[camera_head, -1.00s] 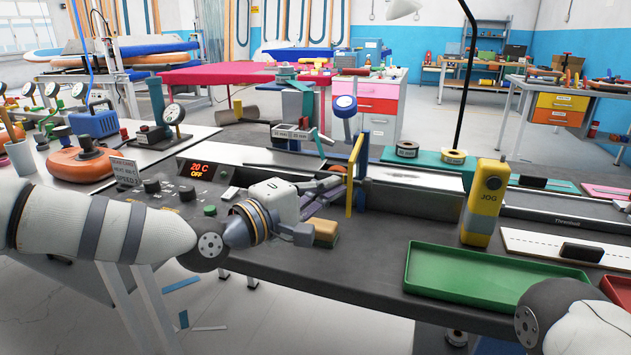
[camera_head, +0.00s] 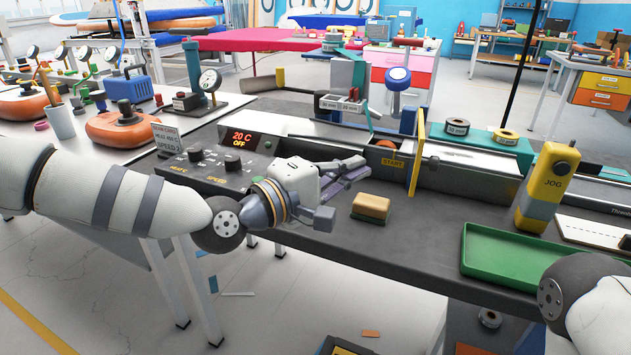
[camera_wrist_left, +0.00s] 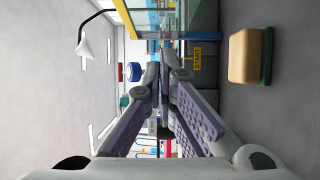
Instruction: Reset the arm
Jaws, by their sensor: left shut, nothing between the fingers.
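My left arm comes in from the left in the head view, and its gripper (camera_head: 358,170) reaches right over the dark bench, near the control panel. The two purple-grey padded fingers are shut with nothing between them. In the left wrist view the gripper (camera_wrist_left: 160,78) shows its fingertips close together in the middle. A tan and yellow block (camera_head: 371,207) lies on the bench to the right of the gripper, apart from it. The block also shows in the wrist view (camera_wrist_left: 243,56). Of my right arm only a link shows at the lower right; its gripper is out of view.
The control panel (camera_head: 210,170) reads 20 C OFF. A green tray (camera_head: 520,262) and a yellow JOG pendant (camera_head: 546,187) are at the right. The bench between block and tray is clear.

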